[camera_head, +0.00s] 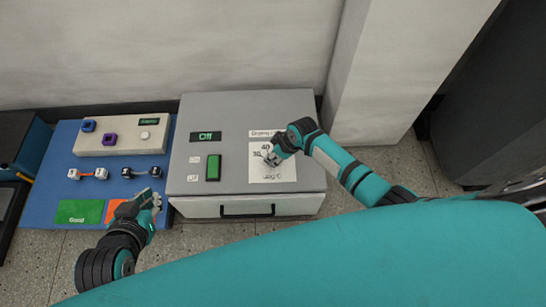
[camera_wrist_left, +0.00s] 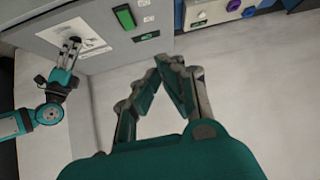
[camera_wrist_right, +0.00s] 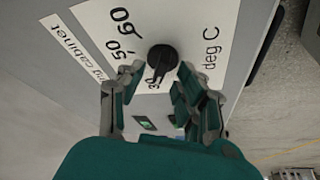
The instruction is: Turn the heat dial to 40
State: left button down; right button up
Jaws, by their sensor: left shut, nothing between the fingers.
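The heat dial (camera_wrist_right: 162,57) is a black round knob on a white panel (camera_wrist_right: 205,25) lettered "50", "60" and "deg C". Its pointer bar aims toward a partly covered number that looks like "30". The "40" mark is hidden in the right wrist view, but "40" and "30" show on the panel in the head view (camera_head: 258,176). My right gripper (camera_wrist_right: 158,78) is open, with its fingertips apart on either side of the knob's lower part; I cannot tell whether they touch it. My left gripper (camera_head: 152,200) is shut and empty, left of the cabinet over the blue mat.
The grey drying cabinet (camera_head: 230,125) has an "Off" display (camera_head: 206,137), a green switch (camera_head: 213,167) and a front handle (camera_head: 247,211). The blue mat (camera_head: 65,160) carries a beige tray (camera_head: 115,148) with small parts. A wall and a pillar (camera_head: 375,80) stand behind.

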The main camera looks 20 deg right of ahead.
jog(key=shift+w+a+f, duration=0.15)
jog(key=shift+a+f, duration=0.05)
jog(key=shift+f, duration=0.4)
pick_arm(q)
jog(key=shift+w+d+r+t+h, duration=0.15)
jog(key=shift+w+d+r+t, duration=0.1)
jog(key=shift+w+r+t, duration=0.3)
jog(key=shift+w+d+r+t+h, duration=0.15)
jog(key=shift+w+d+r+t, duration=0.15)
jog(key=shift+w+r, duration=0.25)
jog(key=shift+a, duration=0.1)
pick_arm(e)
grip_shut()
